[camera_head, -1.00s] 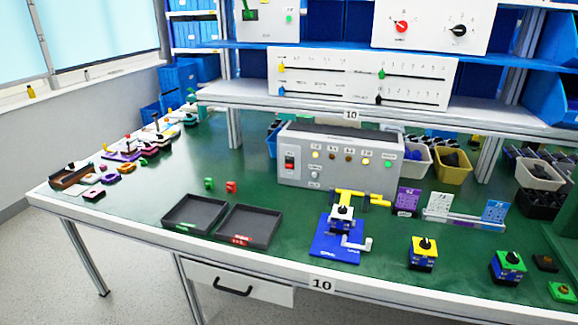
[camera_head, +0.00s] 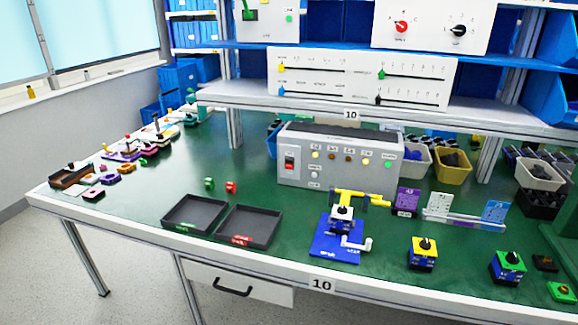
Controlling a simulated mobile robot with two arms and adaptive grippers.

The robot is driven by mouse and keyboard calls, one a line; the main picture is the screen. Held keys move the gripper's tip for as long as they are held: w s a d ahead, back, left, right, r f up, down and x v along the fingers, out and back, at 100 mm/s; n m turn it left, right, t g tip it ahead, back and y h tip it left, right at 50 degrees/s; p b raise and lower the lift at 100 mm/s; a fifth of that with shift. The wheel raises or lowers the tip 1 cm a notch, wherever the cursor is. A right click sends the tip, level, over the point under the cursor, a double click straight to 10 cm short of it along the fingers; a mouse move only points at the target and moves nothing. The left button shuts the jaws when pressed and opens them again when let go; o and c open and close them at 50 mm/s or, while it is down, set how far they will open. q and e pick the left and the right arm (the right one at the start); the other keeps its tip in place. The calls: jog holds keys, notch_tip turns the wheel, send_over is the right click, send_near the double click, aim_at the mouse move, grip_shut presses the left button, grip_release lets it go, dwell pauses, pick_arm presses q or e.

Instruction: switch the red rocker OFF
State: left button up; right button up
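The red rocker (camera_head: 289,164) sits at the left end of the front face of a grey control box (camera_head: 335,177) on the green bench. Its red part shows low in a dark frame; its labels are too small to read. Several small round lamps run along the box face to its right, some lit yellow and one green. A grey round button lies below them, right of the rocker. Nothing covers the rocker. Neither of my grippers shows in the head view.
Two black trays (camera_head: 248,207) lie in front of the box. A blue crank fixture (camera_head: 340,241) stands at right front, with yellow (camera_head: 424,246) and green (camera_head: 509,262) rotary switches beyond. A shelf (camera_head: 345,109) overhangs the box. Bench between the trays and box is mostly clear.

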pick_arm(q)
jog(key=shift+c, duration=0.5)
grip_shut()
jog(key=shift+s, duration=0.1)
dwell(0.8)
